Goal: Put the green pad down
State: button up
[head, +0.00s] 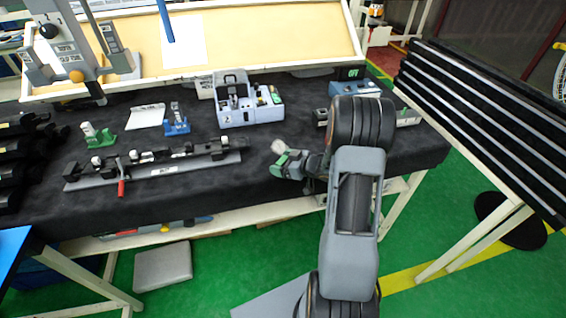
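My gripper (287,164) is over the front part of the dark cloth on the workbench, right of the long grey rail. A green piece, which looks like the green pad (281,161), shows at its fingers, and the gripper appears shut on it. A pale round end (278,147) sticks out just beyond the fingers. The gripper and wrist hide part of the piece. I cannot tell whether it touches the cloth.
The long grey rail (160,170) with black clamps and a red handle lies to the left. Behind it stand a green fixture (104,138), a blue fixture (176,124) and a grey box (250,113) with small parts. Bare dark cloth (235,150) lies left of the gripper.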

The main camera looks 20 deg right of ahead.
jog(key=shift+o, duration=0.2)
jog(key=shift+r, duration=0.3)
jog(key=v, duration=1.1)
notch_tip(320, 180, up, 10)
jog(key=w+a+m+h, duration=0.1)
jog(key=w+m+h, duration=0.3)
jog(key=h, duration=0.7)
jog(key=s+a+m+g+y, duration=0.2)
jog(key=s+a+g, duration=0.5)
jog(key=s+a, duration=0.8)
jog(key=s+y, duration=0.1)
jog(key=s, duration=0.1)
jog(key=shift+s+a+m+g, duration=0.25)
jog(key=shift+a+m+g, duration=0.05)
jog(key=shift+g, duration=0.1)
jog(key=shift+r, duration=0.1)
